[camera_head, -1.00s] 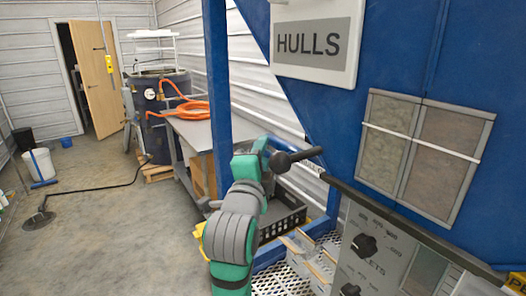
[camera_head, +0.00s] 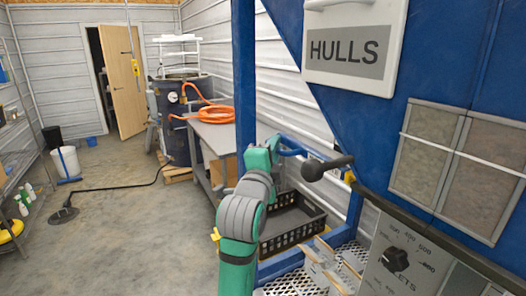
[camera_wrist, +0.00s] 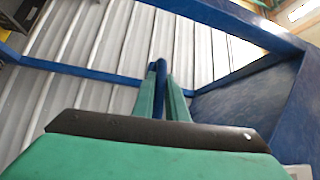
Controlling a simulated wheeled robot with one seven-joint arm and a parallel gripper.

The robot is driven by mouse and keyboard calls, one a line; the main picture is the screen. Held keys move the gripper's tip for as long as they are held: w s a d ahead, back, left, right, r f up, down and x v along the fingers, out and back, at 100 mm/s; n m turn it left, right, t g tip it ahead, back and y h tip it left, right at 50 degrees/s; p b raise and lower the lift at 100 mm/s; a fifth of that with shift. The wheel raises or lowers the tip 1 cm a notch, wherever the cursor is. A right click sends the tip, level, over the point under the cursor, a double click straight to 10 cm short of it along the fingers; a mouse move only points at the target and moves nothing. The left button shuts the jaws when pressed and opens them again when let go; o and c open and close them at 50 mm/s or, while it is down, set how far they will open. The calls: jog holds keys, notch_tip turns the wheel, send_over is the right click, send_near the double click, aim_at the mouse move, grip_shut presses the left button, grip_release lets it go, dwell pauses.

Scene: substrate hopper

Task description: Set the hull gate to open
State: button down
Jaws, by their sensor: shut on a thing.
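A white plate marked HULLS (camera_head: 349,52) is on the blue hopper at the upper right in the head view. My gripper (camera_wrist: 160,72) shows in the wrist view as two green fingers shut on a thin blue bar (camera_wrist: 161,68). In the head view my green and grey arm stands in front of the hopper frame, and its fingertips are hard to make out. A black lever with a rounded end (camera_head: 314,171) is just right of my arm. I cannot tell whether it touches the arm, nor the gate's position.
A black crate (camera_head: 293,234) and a metal grating stand beside my arm. A control panel with a black knob (camera_head: 396,261) is at the lower right. A blue post (camera_head: 244,80) and a table with an orange hose (camera_head: 211,114) are behind. The floor at left is mostly clear.

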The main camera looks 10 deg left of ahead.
jog(key=shift+a, duration=0.3)
jog(key=c, duration=1.8)
grip_release()
jog(key=shift+w, duration=0.1)
jog(key=shift+o, duration=0.2)
jog(key=shift+d, duration=0.15)
jog(key=s+f, duration=0.1)
jog(key=s, duration=0.9)
jog(key=shift+s+f, duration=0.2)
jog(key=shift+s, duration=0.15)
